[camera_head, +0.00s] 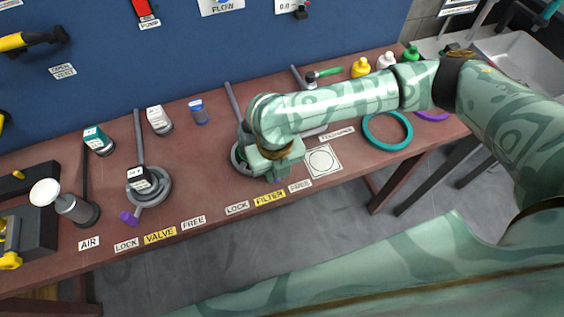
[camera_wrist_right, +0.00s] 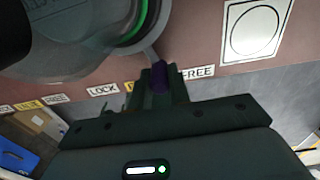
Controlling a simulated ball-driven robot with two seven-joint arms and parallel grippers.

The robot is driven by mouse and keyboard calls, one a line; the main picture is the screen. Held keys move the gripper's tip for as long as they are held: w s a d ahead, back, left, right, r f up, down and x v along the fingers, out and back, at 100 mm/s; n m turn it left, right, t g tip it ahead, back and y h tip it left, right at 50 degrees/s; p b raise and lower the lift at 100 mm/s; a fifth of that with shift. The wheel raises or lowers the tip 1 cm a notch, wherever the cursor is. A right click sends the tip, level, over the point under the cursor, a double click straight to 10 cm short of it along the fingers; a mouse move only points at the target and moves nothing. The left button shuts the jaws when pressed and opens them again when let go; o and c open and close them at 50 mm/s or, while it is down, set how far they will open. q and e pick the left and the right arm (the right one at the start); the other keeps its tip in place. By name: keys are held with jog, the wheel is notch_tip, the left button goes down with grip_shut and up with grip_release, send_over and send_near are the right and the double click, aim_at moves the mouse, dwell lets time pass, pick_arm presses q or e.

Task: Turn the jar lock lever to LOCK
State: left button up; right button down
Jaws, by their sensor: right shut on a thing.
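The filter jar (camera_wrist_right: 75,35) is a dark round body at the upper left of the right wrist view, with a green ring at its edge. A grey lever leads from it to a purple tip (camera_wrist_right: 158,76). My right gripper (camera_wrist_right: 158,90) is shut on this tip, which lies between the yellow label and the FREE label (camera_wrist_right: 195,72). The LOCK label (camera_wrist_right: 102,90) is to the left. In the head view my right gripper (camera_head: 283,170) hides the lever and most of the jar. My left gripper is not in view.
A similar valve station with a purple lever tip (camera_head: 130,218) stands to the left, with its own LOCK and FREE labels. A teal ring (camera_head: 388,141) and a white square plate (camera_head: 323,161) lie to the right. The bench front edge is close to the labels.

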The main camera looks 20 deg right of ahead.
jog(key=a+m+p, duration=0.1)
jog(key=m+p, duration=0.1)
jog(key=p, duration=0.1)
jog(key=a+m+p, duration=0.2)
jog(key=p, duration=0.1)
jog(key=a+m+p, duration=0.1)
jog(key=m+p, duration=0.1)
jog(key=p, duration=0.1)
jog(key=shift+s+a+r, duration=0.2)
jog(key=shift+a+r, duration=0.1)
jog(key=shift+a, duration=0.1)
jog(key=shift+w+a+f+m+p, duration=0.1)
jog(key=shift+a+m+p, duration=0.3)
jog(key=shift+m+p, duration=0.15)
jog(key=shift+w+a+f+m+p, duration=0.1)
jog(key=shift+a+m+p, duration=0.3)
jog(key=shift+m, duration=0.25)
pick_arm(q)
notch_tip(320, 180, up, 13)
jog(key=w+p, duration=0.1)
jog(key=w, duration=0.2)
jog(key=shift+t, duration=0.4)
pick_arm(e)
jog(key=shift+w+a+m, duration=0.3)
jog(key=shift+a+m, duration=0.15)
jog(key=shift+m, duration=0.25)
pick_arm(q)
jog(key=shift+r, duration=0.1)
